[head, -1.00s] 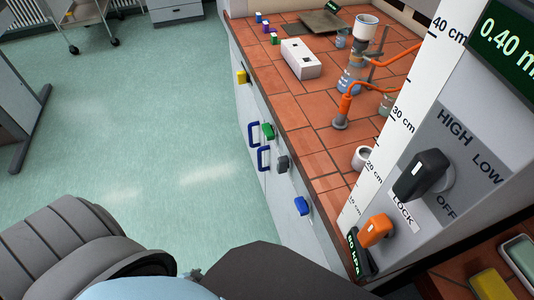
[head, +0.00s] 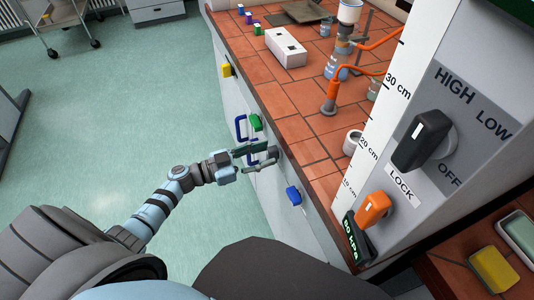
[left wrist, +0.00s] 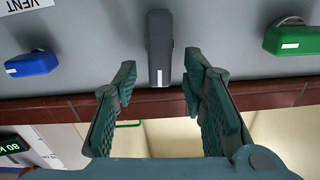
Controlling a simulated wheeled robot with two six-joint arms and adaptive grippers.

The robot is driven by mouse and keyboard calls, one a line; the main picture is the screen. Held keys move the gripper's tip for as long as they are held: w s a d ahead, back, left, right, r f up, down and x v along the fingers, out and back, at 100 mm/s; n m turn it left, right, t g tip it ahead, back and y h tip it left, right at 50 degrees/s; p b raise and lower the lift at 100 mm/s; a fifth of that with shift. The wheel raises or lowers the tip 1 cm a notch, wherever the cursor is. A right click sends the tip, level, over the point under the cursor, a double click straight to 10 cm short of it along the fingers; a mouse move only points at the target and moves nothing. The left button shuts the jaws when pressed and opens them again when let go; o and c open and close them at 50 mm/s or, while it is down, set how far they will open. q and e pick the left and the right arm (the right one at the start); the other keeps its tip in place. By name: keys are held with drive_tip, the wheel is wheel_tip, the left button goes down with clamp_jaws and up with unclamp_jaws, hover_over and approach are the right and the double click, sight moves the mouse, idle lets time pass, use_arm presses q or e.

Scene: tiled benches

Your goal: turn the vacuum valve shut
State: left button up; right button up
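A grey lever handle (left wrist: 160,48) on the bench front points straight at my left gripper in the left wrist view; no label on it is readable, but its grey colour sets it apart from the others. My left gripper (left wrist: 160,72) is open, with a finger on either side of the handle's near end and nothing clearly held. In the head view my left gripper (head: 266,156) is at the bench front and hides most of the grey handle. A blue handle (left wrist: 32,63) by a VENT label and a green handle (left wrist: 292,40) flank it. My right gripper is not in view.
The head view shows a yellow handle (head: 227,70) further along the front and blue pull handles (head: 240,128) below. A grey instrument column (head: 440,90) with an orange LOCK lever (head: 373,208) and pressure display stands at right.

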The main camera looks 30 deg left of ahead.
use_arm(q)
drive_tip(key=shift+x, duration=0.8)
clamp_jaws()
drive_tip(key=shift+a, duration=0.1)
drive_tip(key=shift+s+m, duration=0.1)
drive_tip(key=shift+m, duration=0.3)
drive_tip(key=m, duration=0.2)
drive_tip(key=shift+s+d+f+m, duration=0.1)
drive_tip(key=shift+d+m, duration=0.15)
drive_tip(key=shift+m, duration=0.15)
drive_tip(key=m, duration=0.2)
drive_tip(key=m+b, duration=0.1)
drive_tip(key=m, duration=0.1)
drive_tip(key=shift+s+d+f, duration=0.2)
drive_tip(key=shift+f, duration=0.05)
drive_tip(key=m, duration=0.1)
drive_tip(key=m+b, duration=0.1)
drive_tip(key=m, duration=0.3)
drive_tip(key=shift+s+d+f+b, duration=0.15)
drive_tip(key=shift+f+b, duration=0.15)
drive_tip(key=shift+f, duration=0.05)
drive_tip(key=shift+f+m+b, duration=0.1)
drive_tip(key=shift+m+b, duration=0.4)
drive_tip(key=shift+m, duration=0.6)
drive_tip(key=shift+f+m+b, duration=0.15)
drive_tip(key=shift+m+b, duration=0.3)
drive_tip(key=shift+m, duration=0.65)
